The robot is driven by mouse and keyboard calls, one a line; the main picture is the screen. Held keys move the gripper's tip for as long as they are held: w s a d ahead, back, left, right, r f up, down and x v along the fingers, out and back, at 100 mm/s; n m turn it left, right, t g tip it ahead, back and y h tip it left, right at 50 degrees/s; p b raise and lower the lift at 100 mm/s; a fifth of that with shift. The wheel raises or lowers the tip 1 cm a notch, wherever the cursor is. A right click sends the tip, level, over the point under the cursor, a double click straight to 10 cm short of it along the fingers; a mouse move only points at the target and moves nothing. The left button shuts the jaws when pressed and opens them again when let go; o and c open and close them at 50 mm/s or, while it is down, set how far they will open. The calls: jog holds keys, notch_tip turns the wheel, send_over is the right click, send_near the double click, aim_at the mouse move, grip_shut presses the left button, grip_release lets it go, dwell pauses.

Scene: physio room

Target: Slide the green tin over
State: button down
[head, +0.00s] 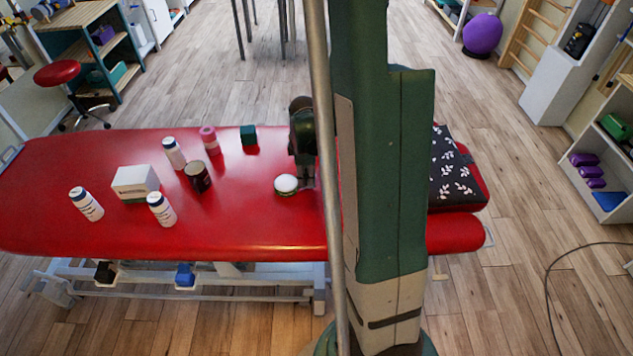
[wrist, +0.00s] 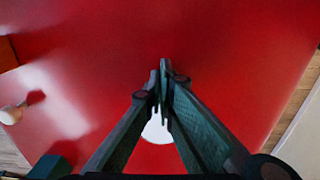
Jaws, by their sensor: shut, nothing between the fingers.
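A low round tin (head: 286,185) with a white lid and a greenish side stands on the red treatment table (head: 240,225). I take it to be the green tin. My gripper (head: 304,183) points down just right of the tin, very close to it; I cannot tell whether they touch. In the wrist view my gripper (wrist: 164,75) has its fingers together with nothing between them. A white patch, likely the tin's lid (wrist: 155,130), shows partly hidden behind the fingers.
Left of the tin stand a dark jar (head: 198,177), a green block (head: 249,139), a pink bottle (head: 209,140), a white box (head: 135,183) and several white bottles (head: 161,209). A dark patterned cushion (head: 453,170) lies at the right end. Bare red surface lies around the tin.

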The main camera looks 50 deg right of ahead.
aim_at(277, 181)
jog(key=w+a, duration=1)
jog(key=shift+b, duration=0.4)
jog(key=shift+s+d, duration=0.55)
jog(key=shift+s, duration=0.05)
jog(key=shift+s+d+r, duration=0.45)
jog(key=shift+s+d, duration=0.35)
jog(key=shift+d, duration=0.05)
notch_tip(277, 181, up, 9)
jog(key=p, duration=0.2)
jog(key=shift+r+p, duration=0.1)
jog(key=shift+p, duration=0.2)
jog(key=shift+a, duration=0.1)
